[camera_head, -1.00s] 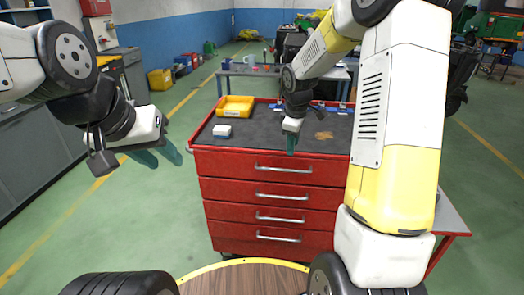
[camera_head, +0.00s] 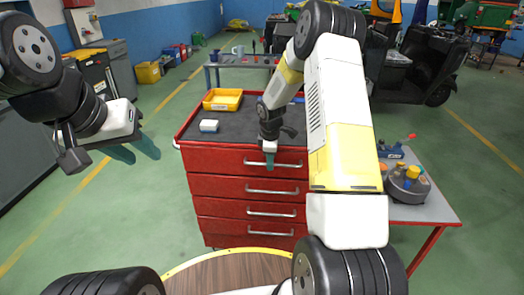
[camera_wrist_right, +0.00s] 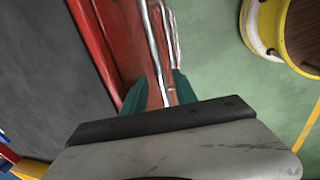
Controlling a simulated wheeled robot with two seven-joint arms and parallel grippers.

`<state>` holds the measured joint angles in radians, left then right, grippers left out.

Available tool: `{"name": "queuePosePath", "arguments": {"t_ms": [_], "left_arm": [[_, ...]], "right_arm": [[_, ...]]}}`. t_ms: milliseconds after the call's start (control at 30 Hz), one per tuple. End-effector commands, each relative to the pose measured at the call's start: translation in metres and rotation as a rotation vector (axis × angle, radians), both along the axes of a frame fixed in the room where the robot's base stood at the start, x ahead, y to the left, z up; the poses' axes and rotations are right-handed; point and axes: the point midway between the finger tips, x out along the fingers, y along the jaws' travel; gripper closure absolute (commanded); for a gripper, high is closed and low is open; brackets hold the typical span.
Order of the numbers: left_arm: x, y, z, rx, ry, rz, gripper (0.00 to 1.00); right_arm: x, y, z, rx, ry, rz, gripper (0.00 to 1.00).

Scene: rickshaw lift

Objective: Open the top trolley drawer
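The red trolley (camera_head: 222,187) stands in front of me with its drawers shut. The top drawer (camera_head: 215,160) has a silver bar handle (camera_head: 289,164), which also shows in the wrist view (camera_wrist_right: 155,52). My right gripper (camera_head: 269,165) points down at this handle, in front of the drawer face. In the wrist view its teal fingers (camera_wrist_right: 160,88) are apart, with a handle bar in line between them. I cannot tell whether they touch it. My left gripper (camera_head: 135,150) is open and empty, in the air left of the trolley.
A grey side table (camera_head: 425,208) with tools stands at right. Green floor (camera_head: 110,225) is clear at left.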

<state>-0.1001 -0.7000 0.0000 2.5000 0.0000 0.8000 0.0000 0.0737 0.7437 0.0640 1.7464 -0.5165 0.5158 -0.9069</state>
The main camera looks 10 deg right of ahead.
Motion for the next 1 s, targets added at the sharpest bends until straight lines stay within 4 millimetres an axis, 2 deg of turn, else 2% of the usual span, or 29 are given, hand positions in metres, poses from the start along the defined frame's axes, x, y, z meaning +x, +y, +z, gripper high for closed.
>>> {"name": "queuePosePath", "arguments": {"t_ms": [233,400,1000], "left_arm": [[0.0,0.0,0.0,0.0,0.0,0.0,0.64],[0.0,0.0,0.0,0.0,0.0,0.0,0.64],[0.0,0.0,0.0,0.0,0.0,0.0,0.64]], "right_arm": [[0.0003,0.0,-0.001,0.0,0.0,0.0,0.66],[0.0003,0.0,-0.0008,0.0,-0.001,0.0,0.99],[0.0004,0.0,-0.0004,0.0,-0.001,0.0,1.0]]}}
